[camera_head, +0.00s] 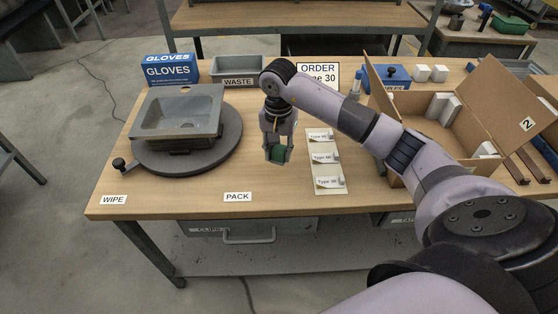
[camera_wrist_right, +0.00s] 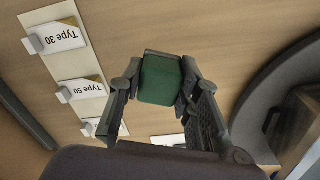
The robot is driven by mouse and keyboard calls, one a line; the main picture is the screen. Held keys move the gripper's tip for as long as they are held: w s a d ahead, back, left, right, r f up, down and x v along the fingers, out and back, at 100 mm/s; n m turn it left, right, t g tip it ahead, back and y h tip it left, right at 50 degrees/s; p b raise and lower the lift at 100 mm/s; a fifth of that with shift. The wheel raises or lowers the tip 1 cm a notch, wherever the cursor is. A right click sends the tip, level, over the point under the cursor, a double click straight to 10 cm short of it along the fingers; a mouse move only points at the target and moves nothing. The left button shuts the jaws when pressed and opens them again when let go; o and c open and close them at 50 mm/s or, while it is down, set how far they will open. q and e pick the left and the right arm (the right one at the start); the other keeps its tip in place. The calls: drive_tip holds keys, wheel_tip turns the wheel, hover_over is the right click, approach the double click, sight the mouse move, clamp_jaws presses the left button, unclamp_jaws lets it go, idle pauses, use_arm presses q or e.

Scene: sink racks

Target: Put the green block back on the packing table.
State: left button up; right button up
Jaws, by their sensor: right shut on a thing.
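The green block (camera_head: 278,153) is between the fingers of my right gripper (camera_head: 278,158), which is shut on it. The gripper points down over the middle of the packing table (camera_head: 180,207), behind the PACK label. The block also shows in the right wrist view (camera_wrist_right: 160,79), held between both fingertips (camera_wrist_right: 158,88) with wood tabletop behind it. I cannot tell whether the block touches the table. My left gripper is not in view.
A sink on a round turntable (camera_head: 190,165) stands left of the gripper. A strip of Type cards (camera_head: 328,183) lies close to its right. An open cardboard box (camera_head: 470,150) stands farther right. A grey WASTE bin (camera_head: 237,68) is behind. Bare tabletop lies around the PACK label (camera_head: 238,197).

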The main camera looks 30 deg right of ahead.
sight(279, 172)
wheel_tip(279, 172, down, 5)
drive_tip(key=shift+f, duration=0.1)
idle(0.3)
drive_tip(key=shift+f, duration=0.15)
drive_tip(key=o, duration=1)
drive_tip(key=shift+r, duration=0.25)
wheel_tip(279, 172, up, 12)
drive_tip(key=shift+b, duration=0.75)
